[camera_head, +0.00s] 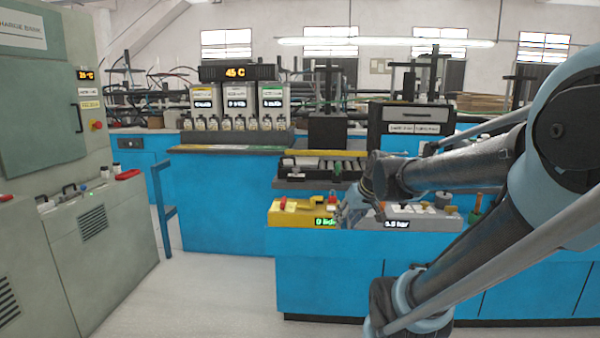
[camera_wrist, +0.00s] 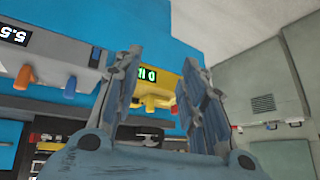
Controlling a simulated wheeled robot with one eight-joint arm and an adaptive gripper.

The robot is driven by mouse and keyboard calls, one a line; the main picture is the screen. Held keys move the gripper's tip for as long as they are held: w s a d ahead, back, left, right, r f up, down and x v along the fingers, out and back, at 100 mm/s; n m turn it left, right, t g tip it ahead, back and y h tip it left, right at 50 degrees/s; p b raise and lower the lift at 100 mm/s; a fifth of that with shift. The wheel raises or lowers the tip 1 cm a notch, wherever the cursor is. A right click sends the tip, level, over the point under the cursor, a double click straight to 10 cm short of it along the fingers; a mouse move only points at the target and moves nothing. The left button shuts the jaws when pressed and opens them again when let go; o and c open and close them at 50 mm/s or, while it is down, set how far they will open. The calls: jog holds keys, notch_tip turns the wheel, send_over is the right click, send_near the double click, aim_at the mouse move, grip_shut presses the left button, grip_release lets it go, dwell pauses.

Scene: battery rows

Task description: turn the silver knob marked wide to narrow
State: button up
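I cannot make out a silver knob marked wide to narrow in either view; no such marking is readable. My gripper (camera_head: 352,208) is at the front of the blue bench, between a yellow panel (camera_head: 288,217) and a grey panel (camera_head: 425,224), and covers part of both. In the wrist view my gripper (camera_wrist: 163,58) has its two fingers well apart with nothing visibly held. The yellow panel (camera_wrist: 167,82) with a green display shows between the fingers.
A tray of dark cells (camera_head: 325,168) lies behind the panels. A dark machine (camera_head: 411,117) stands at the back of the bench. A grey-green cabinet (camera_head: 100,240) is at left, with open floor (camera_head: 205,285) between it and the bench.

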aim_at(298, 169)
jog(key=w+a+r+n+t+y, duration=0.1)
jog(key=w+a+r+t, duration=0.2)
jog(key=w, duration=0.5)
jog(key=w+a+r+n+t+y, duration=0.1)
jog(key=w+a+r, duration=0.2)
jog(key=w+r, duration=0.3)
jog(key=w+a+r+t+y, duration=0.1)
jog(key=w+a+r, duration=0.25)
jog(key=w, duration=0.55)
jog(key=shift+a+r+x, duration=0.1)
jog(key=shift+x, duration=4.15)
jog(key=shift+a+r+x, duration=0.1)
jog(key=shift+x, duration=4.15)
